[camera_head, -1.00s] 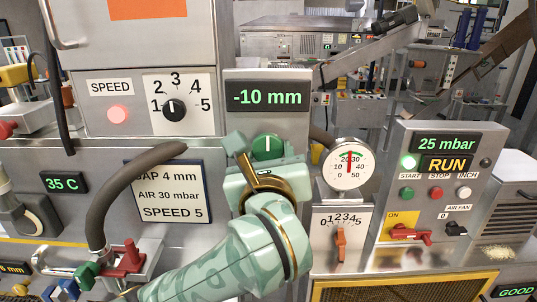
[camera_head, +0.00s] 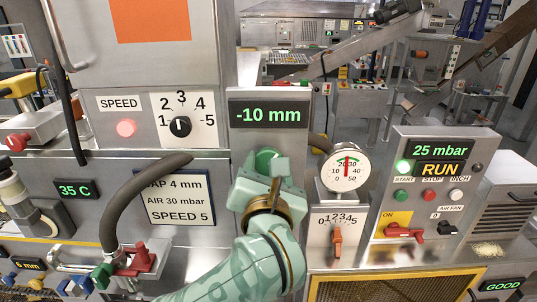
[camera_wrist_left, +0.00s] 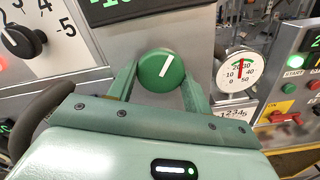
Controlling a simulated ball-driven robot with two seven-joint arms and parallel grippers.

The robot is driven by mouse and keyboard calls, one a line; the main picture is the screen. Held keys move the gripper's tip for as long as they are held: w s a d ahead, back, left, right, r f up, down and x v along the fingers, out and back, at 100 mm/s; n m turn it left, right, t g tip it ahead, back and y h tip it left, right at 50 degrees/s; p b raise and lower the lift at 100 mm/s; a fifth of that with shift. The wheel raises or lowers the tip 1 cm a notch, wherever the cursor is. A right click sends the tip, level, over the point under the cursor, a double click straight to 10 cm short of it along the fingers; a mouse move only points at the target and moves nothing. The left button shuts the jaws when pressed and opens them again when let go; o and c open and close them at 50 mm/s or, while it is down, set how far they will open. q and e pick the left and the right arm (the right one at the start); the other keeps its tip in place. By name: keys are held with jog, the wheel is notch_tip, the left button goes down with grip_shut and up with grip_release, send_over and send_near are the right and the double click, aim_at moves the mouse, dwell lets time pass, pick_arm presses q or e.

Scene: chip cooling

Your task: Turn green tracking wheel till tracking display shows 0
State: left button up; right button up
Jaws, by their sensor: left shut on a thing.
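The green tracking wheel (camera_head: 266,158) sits on the grey panel under the tracking display (camera_head: 268,115), which reads -10 mm. My left gripper (camera_head: 264,172) is shut on the wheel and hides its lower part in the head view. In the left wrist view the wheel (camera_wrist_left: 161,70) shows between the two fingers, one on each side. Its white mark points up and a little right in that view. My right gripper is in neither view.
The black speed knob (camera_head: 180,126) and a pink button are left of the wheel. A round pressure dial (camera_head: 347,166) and an orange lever (camera_head: 337,235) are close on the right. Farther right is the RUN panel (camera_head: 440,169). A dark curved hose (camera_head: 125,195) is at lower left.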

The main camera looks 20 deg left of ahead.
pick_arm(q)
jog(key=m+p, duration=0.2)
jog(key=shift+r+m, duration=0.15)
jog(key=shift+m, duration=0.25)
jog(key=shift+m+p, duration=0.65)
jog(key=shift+m, duration=0.25)
jog(key=m, duration=0.2)
jog(key=shift+a+m, duration=0.1)
jog(key=shift+m, duration=0.2)
jog(key=m, duration=1.3)
jog(key=shift+r+m, duration=0.15)
jog(key=shift+m, duration=0.15)
jog(key=shift+r+m, duration=0.15)
jog(key=shift+m, duration=3.85)
